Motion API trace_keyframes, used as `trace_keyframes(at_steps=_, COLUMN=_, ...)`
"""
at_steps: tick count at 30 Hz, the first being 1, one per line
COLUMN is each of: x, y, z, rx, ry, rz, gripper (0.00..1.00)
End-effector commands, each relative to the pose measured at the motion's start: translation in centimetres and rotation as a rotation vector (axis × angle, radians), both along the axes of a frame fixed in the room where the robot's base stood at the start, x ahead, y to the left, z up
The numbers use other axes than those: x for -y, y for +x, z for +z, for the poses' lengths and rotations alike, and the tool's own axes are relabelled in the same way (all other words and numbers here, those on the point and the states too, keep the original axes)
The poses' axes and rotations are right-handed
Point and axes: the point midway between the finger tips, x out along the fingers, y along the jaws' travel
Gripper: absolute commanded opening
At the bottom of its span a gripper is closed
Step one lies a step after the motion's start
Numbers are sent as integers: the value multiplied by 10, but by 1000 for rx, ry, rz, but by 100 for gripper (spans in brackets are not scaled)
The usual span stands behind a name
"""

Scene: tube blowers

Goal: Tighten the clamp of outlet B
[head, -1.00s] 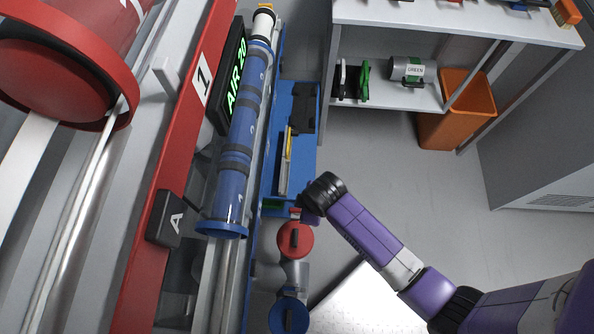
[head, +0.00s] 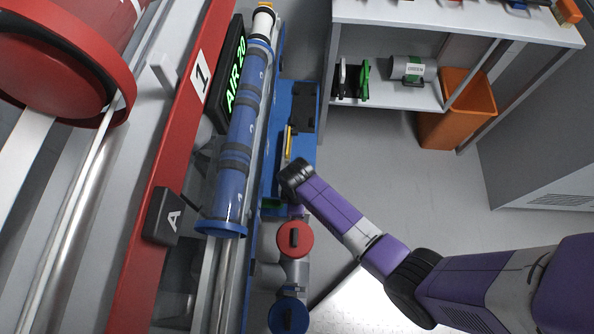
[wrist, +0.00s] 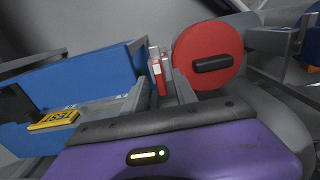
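No letter B is readable, and I cannot single out the clamp of outlet B. A red disc (head: 295,239) with a black handle sits on grey pipework beside the blue bench; it also shows in the wrist view (wrist: 209,56), close to the right of my fingertips. A blue disc (head: 288,315) with a dark handle is lower down. My gripper (wrist: 158,90) has its two fingers apart, pointing at a small red and white part (wrist: 157,72) next to the red disc. Contact with that part cannot be told. In the head view my wrist largely hides the fingers.
A blue bench or tray (head: 309,140) runs along the clear blue tube (head: 233,170). A box marked A (head: 164,217) is on the red rail. A yellow TEST tag (wrist: 54,121) lies on the left. A shelf (head: 390,93) and an orange bin (head: 457,110) stand behind.

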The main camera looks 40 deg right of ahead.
Motion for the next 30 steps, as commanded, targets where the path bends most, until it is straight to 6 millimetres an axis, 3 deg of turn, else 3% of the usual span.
trace_keyframes(at_steps=8, x=0, y=0, z=-2, rx=0, ry=0, rz=0, gripper=34)
trace_keyframes(at_steps=14, x=0, y=0, z=-2, rx=0, ry=0, rz=-1, gripper=0)
trace_keyframes(at_steps=30, x=1, y=0, z=-1, rx=-1, ry=-1, rz=-84, gripper=0)
